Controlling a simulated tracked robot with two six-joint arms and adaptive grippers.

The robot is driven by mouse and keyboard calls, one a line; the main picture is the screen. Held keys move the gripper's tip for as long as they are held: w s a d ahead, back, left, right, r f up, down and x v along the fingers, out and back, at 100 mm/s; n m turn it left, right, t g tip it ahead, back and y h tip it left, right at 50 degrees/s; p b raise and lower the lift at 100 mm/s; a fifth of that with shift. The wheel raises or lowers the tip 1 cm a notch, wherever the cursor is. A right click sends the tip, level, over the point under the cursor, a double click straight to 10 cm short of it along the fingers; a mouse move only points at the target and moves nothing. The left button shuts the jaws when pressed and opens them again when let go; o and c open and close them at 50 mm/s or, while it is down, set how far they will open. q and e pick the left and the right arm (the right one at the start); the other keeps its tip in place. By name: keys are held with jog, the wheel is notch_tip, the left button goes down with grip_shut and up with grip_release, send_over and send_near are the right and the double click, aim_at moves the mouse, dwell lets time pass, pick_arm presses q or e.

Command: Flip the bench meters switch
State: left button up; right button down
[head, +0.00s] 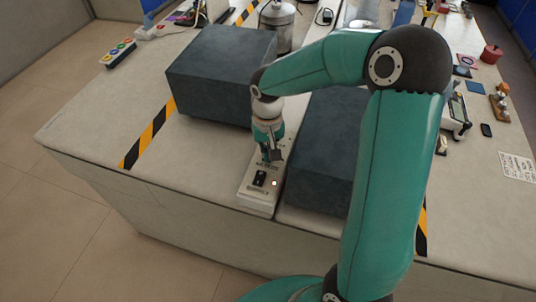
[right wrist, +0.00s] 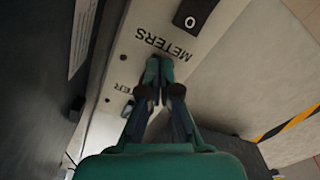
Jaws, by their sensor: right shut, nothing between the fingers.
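A pale switch panel (head: 257,198) lies on the bench between two dark blocks. Its black rocker switch (head: 259,178) shows near the panel's front end, with a small white round spot beside it. In the right wrist view the black switch (right wrist: 194,13) bears a white "O" and is partly cut off by the top edge. The label "METERS" (right wrist: 163,44) is printed beside it. My right gripper (right wrist: 159,68) is shut and empty, its fingertips over the panel by that label. I cannot tell whether they touch. In the head view the gripper (head: 272,156) is just behind the switch.
A large dark block (head: 215,75) stands left of the panel and another (head: 322,150) right of it, leaving a narrow gap. A second small switch (right wrist: 128,110) sits further along the panel. A metal canister (head: 278,25) stands behind. The bench's front left is clear.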

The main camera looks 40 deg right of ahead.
jog(key=shift+r+p, duration=2.45)
jog(key=shift+r, duration=1)
